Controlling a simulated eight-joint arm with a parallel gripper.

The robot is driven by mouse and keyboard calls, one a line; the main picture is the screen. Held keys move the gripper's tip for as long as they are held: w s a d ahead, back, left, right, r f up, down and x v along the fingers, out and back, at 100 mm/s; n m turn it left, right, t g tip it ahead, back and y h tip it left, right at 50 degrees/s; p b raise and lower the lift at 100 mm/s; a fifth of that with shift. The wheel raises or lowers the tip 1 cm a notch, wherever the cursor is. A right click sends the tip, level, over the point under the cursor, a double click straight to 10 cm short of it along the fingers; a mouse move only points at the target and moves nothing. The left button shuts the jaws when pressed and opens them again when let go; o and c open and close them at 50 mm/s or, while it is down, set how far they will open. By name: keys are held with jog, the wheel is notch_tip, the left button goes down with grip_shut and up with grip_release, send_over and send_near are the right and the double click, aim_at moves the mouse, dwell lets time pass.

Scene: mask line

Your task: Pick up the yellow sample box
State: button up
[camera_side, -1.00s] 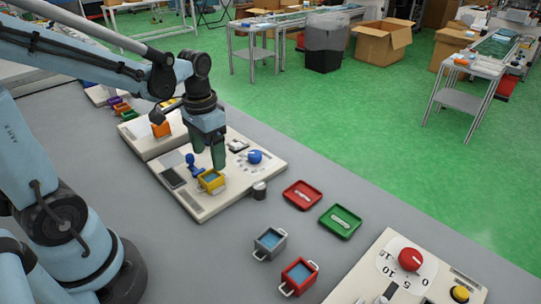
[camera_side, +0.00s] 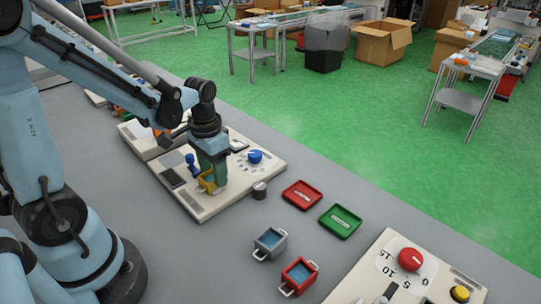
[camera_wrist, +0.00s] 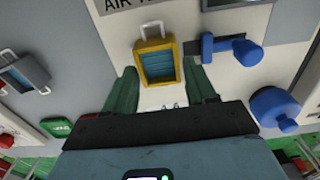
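The yellow sample box (camera_side: 207,182) stands on a beige machine panel in the side view, partly hidden by my gripper (camera_side: 213,180). In the wrist view the yellow box (camera_wrist: 158,64) has a blue inside and a pale handle at its far end. My gripper (camera_wrist: 163,82) is open there, with one green finger on each side of the box's near part. Small gaps seem to show between fingers and box. I cannot tell whether either finger touches it.
A blue lever (camera_side: 191,162) stands close beside the box, and a blue knob (camera_side: 255,156) is on the same panel. A grey box (camera_side: 270,242), a red box (camera_side: 299,275), a red tray (camera_side: 302,195) and a green tray (camera_side: 340,221) lie on the grey table.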

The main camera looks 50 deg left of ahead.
jog(key=c, duration=0.8)
jog(key=shift+r, duration=0.1)
